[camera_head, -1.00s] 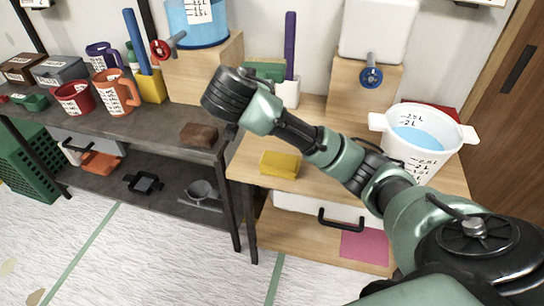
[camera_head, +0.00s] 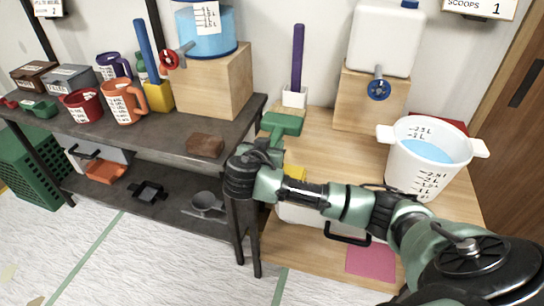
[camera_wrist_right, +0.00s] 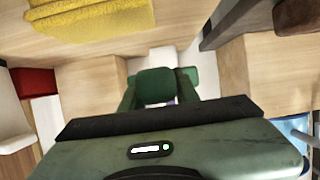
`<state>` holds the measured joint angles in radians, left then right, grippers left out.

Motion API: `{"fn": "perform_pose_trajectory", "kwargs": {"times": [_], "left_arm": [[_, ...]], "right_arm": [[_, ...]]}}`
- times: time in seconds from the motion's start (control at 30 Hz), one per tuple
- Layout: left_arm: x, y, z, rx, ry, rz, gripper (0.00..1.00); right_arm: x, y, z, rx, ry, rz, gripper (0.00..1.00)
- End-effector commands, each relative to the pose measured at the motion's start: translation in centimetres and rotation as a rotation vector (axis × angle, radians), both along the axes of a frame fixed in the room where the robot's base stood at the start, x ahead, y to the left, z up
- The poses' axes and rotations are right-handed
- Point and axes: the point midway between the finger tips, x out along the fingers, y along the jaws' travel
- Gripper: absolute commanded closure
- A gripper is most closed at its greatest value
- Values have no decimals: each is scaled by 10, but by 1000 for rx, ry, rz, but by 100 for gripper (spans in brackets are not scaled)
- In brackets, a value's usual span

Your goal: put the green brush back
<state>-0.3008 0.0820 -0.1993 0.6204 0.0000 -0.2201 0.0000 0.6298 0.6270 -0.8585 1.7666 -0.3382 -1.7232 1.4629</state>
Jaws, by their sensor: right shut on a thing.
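The green brush (camera_head: 282,123) is held out over the light wooden table, its broad green head beyond my right gripper (camera_head: 262,146). The gripper is shut on it, its fingers partly hidden by the wrist. In the right wrist view a green piece of the brush (camera_wrist_right: 156,84) shows between the fingers. My left gripper is out of view.
A yellow sponge (camera_head: 294,172) lies under my right arm. A brown sponge (camera_head: 205,145) lies on the dark table's near edge. A white bucket of water (camera_head: 425,160) stands at right. Wooden blocks bear a blue tank (camera_head: 205,38) and a white tank (camera_head: 385,38).

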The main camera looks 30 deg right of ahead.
Motion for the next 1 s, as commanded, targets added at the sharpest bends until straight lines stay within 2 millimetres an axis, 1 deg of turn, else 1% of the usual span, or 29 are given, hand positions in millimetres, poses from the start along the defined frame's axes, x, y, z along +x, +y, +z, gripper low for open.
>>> {"fn": "perform_pose_trajectory", "kwargs": {"times": [0.07,0.2,0.3,0.4,0.63,0.77,0.8,0.87,0.9,1.0], "left_arm": [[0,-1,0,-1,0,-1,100],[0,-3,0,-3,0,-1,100],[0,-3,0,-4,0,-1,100],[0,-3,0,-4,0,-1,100],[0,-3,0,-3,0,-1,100],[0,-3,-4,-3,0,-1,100],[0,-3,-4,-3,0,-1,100],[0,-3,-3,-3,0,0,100],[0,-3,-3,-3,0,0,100],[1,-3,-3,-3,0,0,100]], "right_arm": [[0,0,-6,-2,-1,0,100],[0,0,-27,-3,2,1,100],[0,0,-40,-3,2,0,100],[0,0,-45,-2,-1,0,100],[0,0,-45,0,-2,1,100],[0,0,-50,1,-1,1,100],[0,1,-51,1,0,1,66],[0,1,-49,1,0,1,50],[0,0,-49,1,0,1,47],[0,0,-49,1,0,1,47]]}}
